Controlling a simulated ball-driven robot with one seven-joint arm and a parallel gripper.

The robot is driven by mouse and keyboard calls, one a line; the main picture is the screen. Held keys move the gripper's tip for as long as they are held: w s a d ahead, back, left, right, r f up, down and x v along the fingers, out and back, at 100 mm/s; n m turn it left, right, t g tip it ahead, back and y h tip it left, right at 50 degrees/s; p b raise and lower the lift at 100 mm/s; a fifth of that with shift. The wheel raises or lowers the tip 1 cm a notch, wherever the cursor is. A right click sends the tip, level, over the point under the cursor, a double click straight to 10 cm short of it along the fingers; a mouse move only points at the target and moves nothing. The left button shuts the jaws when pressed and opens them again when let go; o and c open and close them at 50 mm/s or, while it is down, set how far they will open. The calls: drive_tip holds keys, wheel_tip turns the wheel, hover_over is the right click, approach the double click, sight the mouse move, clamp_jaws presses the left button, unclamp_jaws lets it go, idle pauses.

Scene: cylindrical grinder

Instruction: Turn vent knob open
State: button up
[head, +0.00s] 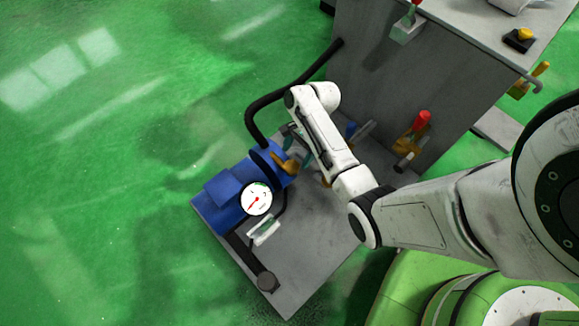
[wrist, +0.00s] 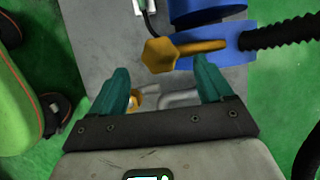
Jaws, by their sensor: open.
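A yellow-orange knob with a long lever arm (wrist: 184,50) sits on the blue pump (wrist: 208,12) in the wrist view. It also shows in the head view (head: 284,162), partly behind my arm's end. I cannot tell from a label whether this is the vent knob. In the head view, my gripper (head: 301,148) is partly hidden beside the pump (head: 232,184).
A white gauge with a red needle (head: 257,199) faces up by the pump. A black corrugated hose (head: 290,90) runs to the grey cabinet (head: 410,75). A red-handled yellow valve (head: 416,130) is on the cabinet's side. Green floor lies open at left.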

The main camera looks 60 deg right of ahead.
sight(292, 166)
drive_tip(key=b+x, duration=0.2)
drive_tip(key=x, duration=0.4)
drive_tip(key=shift+a+f, duration=0.1)
drive_tip(key=shift+f, duration=0.15)
drive_tip(key=shift+c, duration=0.5)
drive_tip(key=c, duration=0.9)
